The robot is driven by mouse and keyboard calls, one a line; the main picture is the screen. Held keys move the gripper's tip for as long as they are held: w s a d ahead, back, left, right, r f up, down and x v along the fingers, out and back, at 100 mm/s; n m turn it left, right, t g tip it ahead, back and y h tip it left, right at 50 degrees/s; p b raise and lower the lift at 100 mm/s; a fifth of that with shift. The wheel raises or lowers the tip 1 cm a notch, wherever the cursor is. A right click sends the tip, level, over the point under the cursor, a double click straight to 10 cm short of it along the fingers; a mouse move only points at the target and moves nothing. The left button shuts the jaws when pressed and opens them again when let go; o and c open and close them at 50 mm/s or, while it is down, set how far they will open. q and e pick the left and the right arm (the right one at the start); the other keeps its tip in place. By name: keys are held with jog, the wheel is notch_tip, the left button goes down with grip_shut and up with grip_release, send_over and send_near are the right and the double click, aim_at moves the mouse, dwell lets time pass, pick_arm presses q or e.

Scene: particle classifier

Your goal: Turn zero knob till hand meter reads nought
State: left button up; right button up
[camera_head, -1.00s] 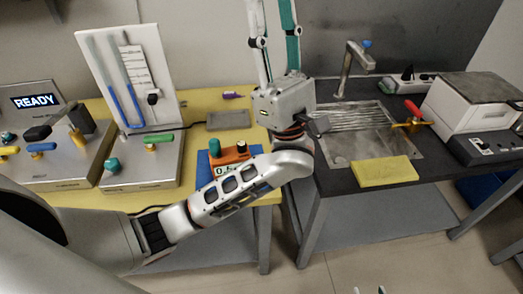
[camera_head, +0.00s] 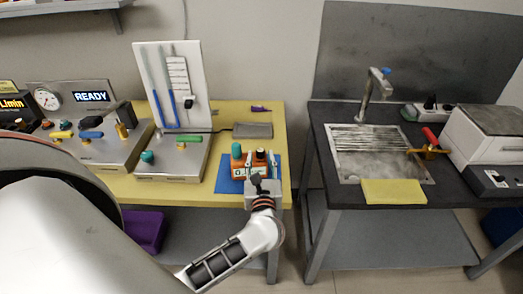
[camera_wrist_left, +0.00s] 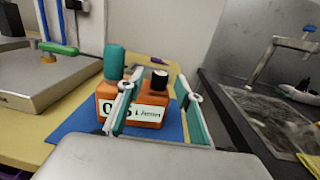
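The hand meter (camera_head: 257,166) is an orange box on a blue mat (camera_head: 226,183) at the yellow table's front right. It has a tall teal cap at left and a small black knob with a pale top (camera_head: 261,153) at right; I cannot tell from markings which is the zero knob. In the left wrist view, the meter (camera_wrist_left: 105,90) has a white display starting with "0"; a finger hides part of the reading. My left gripper (camera_wrist_left: 161,80) is open in front of the meter, its teal-and-white fingers either side of the black knob, contact unclear. My right gripper is out of view.
A grey panel with a green lever (camera_head: 188,138) stands left of the meter, with a white tube board (camera_head: 182,75) behind. A grey flat block (camera_head: 252,130) lies behind the meter. A gap separates the dark sink table (camera_head: 320,150) at right.

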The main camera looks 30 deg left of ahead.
aim_at(261, 153)
pick_arm(q)
jog(key=shift+x, duration=2)
jog(key=shift+d, duration=0.1)
grip_shut()
jog(key=shift+f+n+g+y+b, duration=0.1)
jog(key=shift+n+g+y+b, duration=0.5)
jog(key=shift+n+y+b, duration=0.15)
jog(key=shift+y, duration=0.25)
grip_release()
